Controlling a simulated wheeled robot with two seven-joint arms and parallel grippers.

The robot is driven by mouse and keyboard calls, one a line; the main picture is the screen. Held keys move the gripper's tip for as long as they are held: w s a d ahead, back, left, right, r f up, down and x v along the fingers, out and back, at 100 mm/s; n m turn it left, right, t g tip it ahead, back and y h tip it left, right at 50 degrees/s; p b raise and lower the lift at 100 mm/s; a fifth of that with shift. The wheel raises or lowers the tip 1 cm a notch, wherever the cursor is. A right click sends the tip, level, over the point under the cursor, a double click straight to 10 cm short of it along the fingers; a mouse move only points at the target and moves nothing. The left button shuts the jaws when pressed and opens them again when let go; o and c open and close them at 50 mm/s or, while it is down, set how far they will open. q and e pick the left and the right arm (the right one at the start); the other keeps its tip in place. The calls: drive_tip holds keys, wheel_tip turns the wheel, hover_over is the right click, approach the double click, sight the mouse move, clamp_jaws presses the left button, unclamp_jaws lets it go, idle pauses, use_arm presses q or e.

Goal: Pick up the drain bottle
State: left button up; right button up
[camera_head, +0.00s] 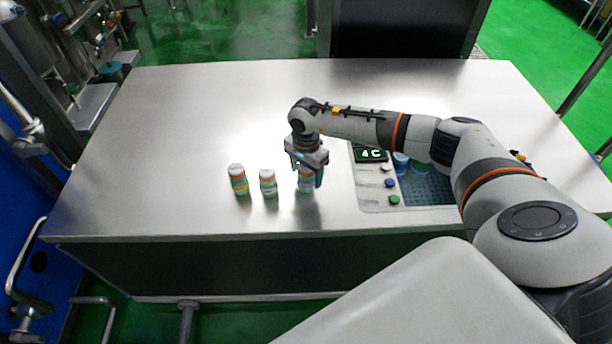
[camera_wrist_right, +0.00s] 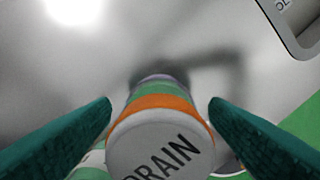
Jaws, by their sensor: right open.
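The drain bottle (camera_wrist_right: 160,138) has a white cap marked DRAIN, with orange and green bands below it. It stands upright on the steel table, and in the head view it is partly hidden under my right gripper (camera_head: 308,168). My right gripper, also in the right wrist view (camera_wrist_right: 160,110), is open, with one green finger on each side of the bottle. A gap shows between each fingertip and the bottle, and it does not look gripped. My left gripper is not in view.
Two similar bottles stand to the left on the steel table (camera_head: 200,110), one near (camera_head: 268,183) and one farther (camera_head: 238,179). A control panel (camera_head: 372,190) with a lit display and buttons lies to the right, beside a dark blue mat (camera_head: 428,190).

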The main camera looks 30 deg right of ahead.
drive_tip(key=shift+c, duration=0.5)
drive_tip(key=c, duration=1)
